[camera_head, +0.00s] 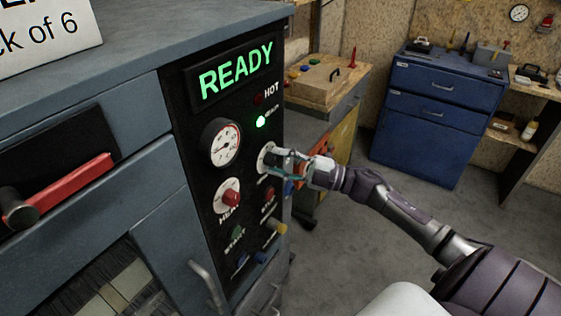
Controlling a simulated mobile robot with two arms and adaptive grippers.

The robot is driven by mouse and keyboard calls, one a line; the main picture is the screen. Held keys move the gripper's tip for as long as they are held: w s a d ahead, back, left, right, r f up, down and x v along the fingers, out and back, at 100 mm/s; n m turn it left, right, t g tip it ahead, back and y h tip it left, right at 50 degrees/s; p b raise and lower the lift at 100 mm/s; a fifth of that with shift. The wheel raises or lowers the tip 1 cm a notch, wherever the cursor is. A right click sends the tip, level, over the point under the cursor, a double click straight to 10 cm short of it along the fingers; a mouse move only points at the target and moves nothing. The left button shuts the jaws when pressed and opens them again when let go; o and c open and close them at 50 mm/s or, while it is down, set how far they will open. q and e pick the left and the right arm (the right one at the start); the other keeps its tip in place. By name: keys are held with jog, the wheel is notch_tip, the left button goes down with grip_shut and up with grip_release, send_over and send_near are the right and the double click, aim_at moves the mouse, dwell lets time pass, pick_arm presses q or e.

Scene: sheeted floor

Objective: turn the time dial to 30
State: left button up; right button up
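The dark control panel (192,150) fills the middle of the view. A round white-faced dial (263,163), probably the time dial, sits right of the gauge. Its knob and most of its scale and label are hidden by my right gripper (277,159). That gripper comes in from the right with its fingertips at the dial face. I cannot tell whether the fingers are closed on the knob, nor what the dial reads. My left gripper is out of view.
The panel shows a lit READY display (236,73), a gauge (225,143), a red heat dial (229,196) and several buttons below. A red handle (70,185) juts out at left. A wooden-topped bench (325,84) and blue cabinet (430,115) stand behind; the floor (350,230) between is open.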

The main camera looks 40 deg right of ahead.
jog(key=shift+o, duration=1.2)
jog(key=shift+s+d, duration=0.1)
jog(key=v, duration=1.1)
jog(key=shift+s+d, duration=0.25)
jog(key=shift+s, duration=0.05)
